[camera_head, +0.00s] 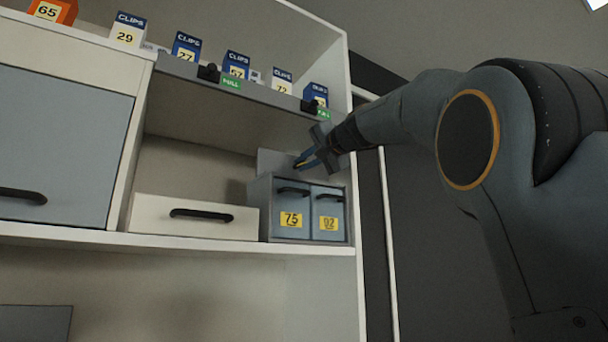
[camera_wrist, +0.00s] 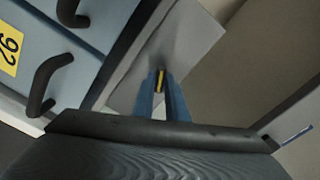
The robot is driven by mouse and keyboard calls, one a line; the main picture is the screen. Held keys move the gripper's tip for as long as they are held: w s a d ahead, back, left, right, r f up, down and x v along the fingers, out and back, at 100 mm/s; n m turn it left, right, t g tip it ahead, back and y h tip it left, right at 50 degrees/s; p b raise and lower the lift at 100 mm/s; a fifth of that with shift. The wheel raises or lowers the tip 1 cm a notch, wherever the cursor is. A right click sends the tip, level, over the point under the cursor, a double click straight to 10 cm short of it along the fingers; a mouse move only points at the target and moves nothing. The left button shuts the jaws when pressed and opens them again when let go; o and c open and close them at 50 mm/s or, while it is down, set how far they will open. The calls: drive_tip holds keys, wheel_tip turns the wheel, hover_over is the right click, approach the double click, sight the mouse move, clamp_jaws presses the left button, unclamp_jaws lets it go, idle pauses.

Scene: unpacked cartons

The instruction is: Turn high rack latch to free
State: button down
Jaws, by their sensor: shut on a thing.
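My gripper (camera_head: 305,160) is just above the small two-drawer rack (camera_head: 265,209), at its right end. In the wrist view, its two blue fingers (camera_wrist: 160,82) are shut on a small yellow-and-dark piece (camera_wrist: 160,79), which looks like the latch. The piece lies against a plain grey plate (camera_wrist: 188,46), seen behind the rack top in the head view (camera_head: 272,160). The fingers hide most of the piece, so its turn angle cannot be told. The rack's two drawers, labelled 75 (camera_head: 291,220) and what looks like 92 (camera_head: 328,222), look shut.
A shelf tray (camera_head: 185,84) with CLIPS boxes and green PULL tags hangs close above my gripper. A white drawer (camera_head: 190,218) with a black handle stands left of the rack. The shelf unit's right side wall (camera_head: 356,240) is close by. The bay above the white drawer is empty.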

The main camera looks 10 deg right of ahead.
drive_tip(key=n+b, duration=0.4)
drive_tip(key=n, duration=0.2)
drive_tip(key=shift+f+n, duration=0.1)
drive_tip(key=shift+n, duration=0.2)
drive_tip(key=n+b, duration=0.2)
drive_tip(key=n, duration=0.3)
drive_tip(key=shift+b, duration=0.3)
drive_tip(key=shift+n, duration=0.4)
drive_tip(key=c, duration=1.8)
unclamp_jaws()
drive_tip(key=shift+o, duration=0.2)
drive_tip(key=b+v, duration=0.3)
drive_tip(key=v, duration=0.4)
drive_tip(key=shift+s, duration=0.4)
